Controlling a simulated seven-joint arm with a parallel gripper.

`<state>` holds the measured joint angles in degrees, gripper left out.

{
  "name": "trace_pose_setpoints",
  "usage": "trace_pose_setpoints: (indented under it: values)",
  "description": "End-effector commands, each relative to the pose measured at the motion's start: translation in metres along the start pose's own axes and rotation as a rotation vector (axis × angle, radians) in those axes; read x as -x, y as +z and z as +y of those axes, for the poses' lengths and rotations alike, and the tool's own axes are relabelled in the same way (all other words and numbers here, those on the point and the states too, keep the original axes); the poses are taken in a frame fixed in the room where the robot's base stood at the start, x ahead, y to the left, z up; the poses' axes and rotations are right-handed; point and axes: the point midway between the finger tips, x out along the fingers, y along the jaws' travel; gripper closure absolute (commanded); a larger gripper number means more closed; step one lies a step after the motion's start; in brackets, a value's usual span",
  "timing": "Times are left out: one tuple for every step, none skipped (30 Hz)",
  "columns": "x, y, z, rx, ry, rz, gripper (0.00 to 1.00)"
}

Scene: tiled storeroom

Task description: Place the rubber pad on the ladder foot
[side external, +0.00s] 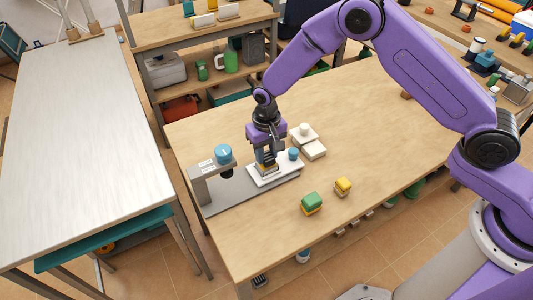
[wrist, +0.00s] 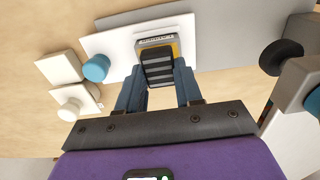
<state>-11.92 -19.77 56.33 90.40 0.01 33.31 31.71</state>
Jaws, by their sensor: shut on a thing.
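My gripper (side external: 267,157) points down over a white plate (side external: 290,165) on the table. In the wrist view my gripper (wrist: 158,82) has its two blue-grey fingers on either side of a black ridged block, apparently the rubber pad (wrist: 158,68), and is shut on it. A yellow and grey piece, perhaps the ladder foot (wrist: 157,41), shows just beyond the pad on the white plate (wrist: 110,43). The pad overlaps it in view; I cannot tell whether they touch. In the side view the fingers hide much of both.
A grey fixture (side external: 204,186) with a blue knob (side external: 223,154) stands left of the gripper. A blue cylinder (side external: 293,154) and white blocks (side external: 314,149) stand to the right. Green (side external: 312,201) and yellow (side external: 343,186) blocks sit nearer the front.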

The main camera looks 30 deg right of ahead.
Motion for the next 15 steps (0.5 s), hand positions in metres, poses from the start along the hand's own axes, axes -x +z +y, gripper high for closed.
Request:
trace_pose_setpoints:
  values:
    - [-0.0051,0.0002,0.0001,0.0,0.0,-0.001,0.94]
    - [-0.007,0.0002,0.0001,0.0,0.0,-0.001,0.94]
    - [-0.0085,0.0001,0.0,0.0,0.0,0.0,0.94]
    - [-0.0089,0.0,-0.0001,0.0,-0.001,0.001,0.94]
    - [-0.009,-0.0001,-0.0001,0.0,-0.001,0.002,0.94]
    - [-0.0088,-0.0001,-0.0002,0.0,-0.001,0.002,0.94]
    - [-0.0087,-0.0001,-0.0002,0.0,-0.001,0.002,0.94]
    - [-0.0086,-0.0001,-0.0002,0.0,-0.001,0.002,0.94]
    - [-0.0086,-0.0001,-0.0001,0.0,-0.001,0.002,0.94]
    - [-0.0086,0.0,-0.0001,0.0,-0.001,0.002,0.94]
    - [-0.0088,0.0,-0.0001,0.0,-0.001,0.001,0.94]
    - [-0.0094,0.0001,-0.0001,0.0,-0.001,0.001,0.94]
    - [-0.0101,0.0001,-0.0001,0.0,-0.001,0.001,0.94]
    - [-0.0109,0.0001,-0.0001,0.0,-0.001,0.001,0.94]
    - [-0.012,0.0001,0.0,0.0,-0.001,0.001,0.94]
